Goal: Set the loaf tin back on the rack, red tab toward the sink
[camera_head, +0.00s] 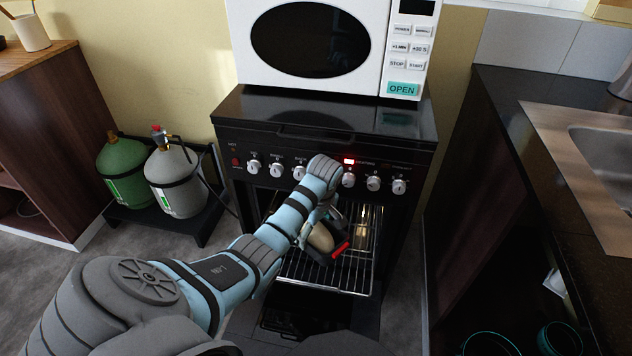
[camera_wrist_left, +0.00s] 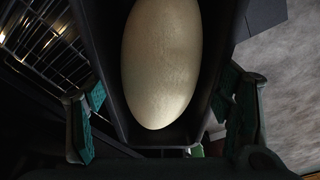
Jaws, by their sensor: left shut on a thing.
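The dark loaf tin (camera_head: 346,237) holds a pale, smooth loaf (camera_head: 320,238) and is at the oven rack (camera_head: 318,277). Its red tab (camera_head: 341,249) is on the tin's right side, facing the sink (camera_head: 606,160). My left gripper (camera_head: 328,212) is shut on the tin. In the left wrist view its teal-padded fingers flank the tin (camera_wrist_left: 116,108), with the loaf (camera_wrist_left: 160,65) between its walls. I cannot tell whether the tin touches the rack. My arm hides part of the tin and rack. My right gripper is not in view.
The oven (camera_head: 400,215) is open, with its rack out and a lit inside. A microwave (camera_head: 310,40) stands on top. The dark counter (camera_head: 505,100) with the sink is at the right.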

